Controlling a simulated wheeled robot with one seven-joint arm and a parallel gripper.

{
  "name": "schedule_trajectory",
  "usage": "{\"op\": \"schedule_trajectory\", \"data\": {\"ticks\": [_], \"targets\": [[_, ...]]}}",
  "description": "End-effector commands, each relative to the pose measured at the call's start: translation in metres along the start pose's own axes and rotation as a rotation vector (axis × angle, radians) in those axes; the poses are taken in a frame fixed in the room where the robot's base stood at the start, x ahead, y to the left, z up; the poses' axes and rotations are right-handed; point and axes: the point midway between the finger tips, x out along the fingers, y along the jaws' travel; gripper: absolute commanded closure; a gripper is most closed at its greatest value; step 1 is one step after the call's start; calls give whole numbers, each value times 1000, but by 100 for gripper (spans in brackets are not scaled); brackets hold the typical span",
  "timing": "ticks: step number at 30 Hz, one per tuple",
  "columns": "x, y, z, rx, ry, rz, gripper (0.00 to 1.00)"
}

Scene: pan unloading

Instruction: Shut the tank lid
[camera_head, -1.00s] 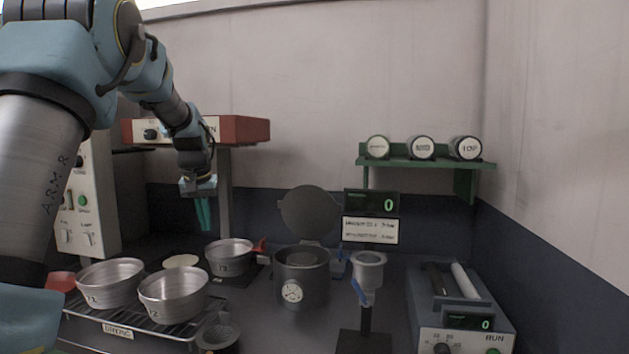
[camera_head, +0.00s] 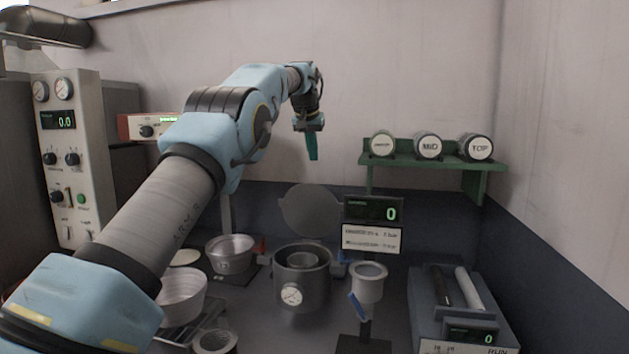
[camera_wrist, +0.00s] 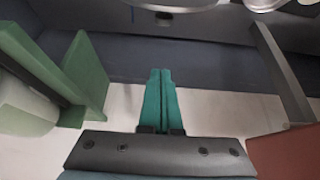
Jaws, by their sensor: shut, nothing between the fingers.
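The tank (camera_head: 301,278) is a dark grey pot with a round gauge on its front, and a smaller metal vessel shows inside its mouth. Its round grey lid (camera_head: 310,210) stands upright, open, at the tank's back edge. My gripper (camera_head: 313,157) is above and behind the lid, high against the wall, with its teal fingers pointing down. The fingers are together and empty, apart from the lid. In the wrist view the closed fingers (camera_wrist: 160,98) show against the wall, and the lid cannot be made out with certainty.
A display (camera_head: 374,209) with a sign stands right of the lid. A funnel cup on a stand (camera_head: 368,283) is right of the tank. A pan (camera_head: 230,255) stands to its left.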

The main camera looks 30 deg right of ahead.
Motion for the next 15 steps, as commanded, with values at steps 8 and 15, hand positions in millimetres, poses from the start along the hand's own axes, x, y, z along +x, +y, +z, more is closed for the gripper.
{"op": "schedule_trajectory", "data": {"ticks": [8,15], "targets": [[40,0,0,0,-5,0,100],[80,-1,0,-1,-3,-1,100]]}}
